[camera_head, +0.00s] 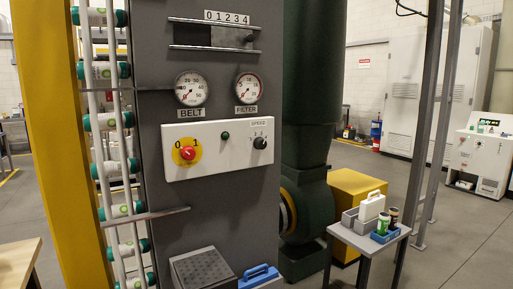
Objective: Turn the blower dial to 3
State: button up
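A white control panel (218,148) is mounted on the grey cabinet in the middle of the view. At its right end is a black dial (260,143) under a small "SPEED" label; the scale marks around it and its pointer are too small to read surely. No label with the word blower can be read. At the panel's left end is a red rotary switch (187,153) on a yellow plate marked 0 and 1. A small dark green button or lamp (225,136) sits between them. My gripper is not in view.
BELT (191,89) and FILTER (248,88) gauges sit above the panel. A metal bar (150,216) juts out lower left. A dark box (203,270) and blue-handled item (259,275) are below. A green blower housing (305,205) and a small table (368,238) stand right.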

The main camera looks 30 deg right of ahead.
aim_at(259, 143)
jog(key=z, duration=0.05)
jog(key=i, duration=1)
jog(key=u, duration=0.05)
